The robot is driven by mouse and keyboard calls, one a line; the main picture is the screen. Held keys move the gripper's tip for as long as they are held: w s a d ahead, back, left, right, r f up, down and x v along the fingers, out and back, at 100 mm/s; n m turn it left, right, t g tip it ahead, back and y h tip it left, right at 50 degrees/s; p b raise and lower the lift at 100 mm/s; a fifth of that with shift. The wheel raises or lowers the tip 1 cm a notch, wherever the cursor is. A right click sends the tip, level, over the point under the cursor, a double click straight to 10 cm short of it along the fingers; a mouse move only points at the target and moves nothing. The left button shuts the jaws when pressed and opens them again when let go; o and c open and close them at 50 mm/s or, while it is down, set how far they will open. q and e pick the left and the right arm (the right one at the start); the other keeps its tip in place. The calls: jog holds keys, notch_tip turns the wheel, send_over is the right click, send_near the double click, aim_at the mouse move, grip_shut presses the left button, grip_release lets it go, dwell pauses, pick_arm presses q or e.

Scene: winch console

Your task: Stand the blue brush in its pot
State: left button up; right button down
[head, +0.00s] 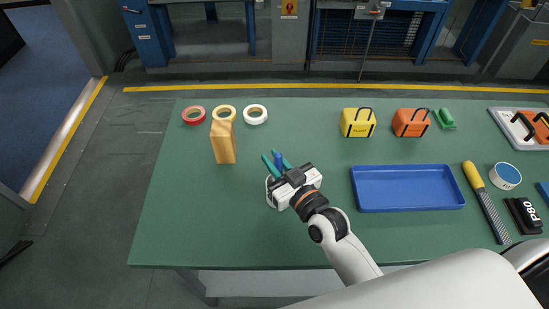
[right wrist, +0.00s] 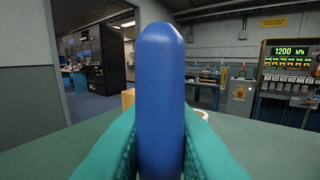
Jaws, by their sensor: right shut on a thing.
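My right gripper (head: 276,161) is over the middle of the green table, its teal fingers shut on a blue rounded piece (head: 279,159), taken to be the blue brush. In the right wrist view the blue brush (right wrist: 160,95) stands upright between the fingers, with its smooth rounded end up. Its lower part is hidden, and I see no bristles. No thing is clearly a pot. A tall tan block-like thing (head: 224,143) stands left of and beyond the gripper, apart from it. A round white thing with a blue top (head: 505,176) is at the right. My left gripper is out of view.
Red (head: 193,115), yellow (head: 224,110) and white (head: 256,114) rings lie at the back left. A blue tray (head: 408,208) lies right of my gripper. Yellow (head: 357,125) and orange (head: 411,124) bags stand behind it. A rasp (head: 486,205) lies rightward. The left front table is clear.

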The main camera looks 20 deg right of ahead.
jog(key=shift+f, duration=0.25)
jog(key=c, duration=1.3)
grip_release()
jog(key=shift+o, duration=0.2)
jog(key=b+v, duration=0.2)
jog(key=v, duration=1)
jog(key=shift+b, duration=0.35)
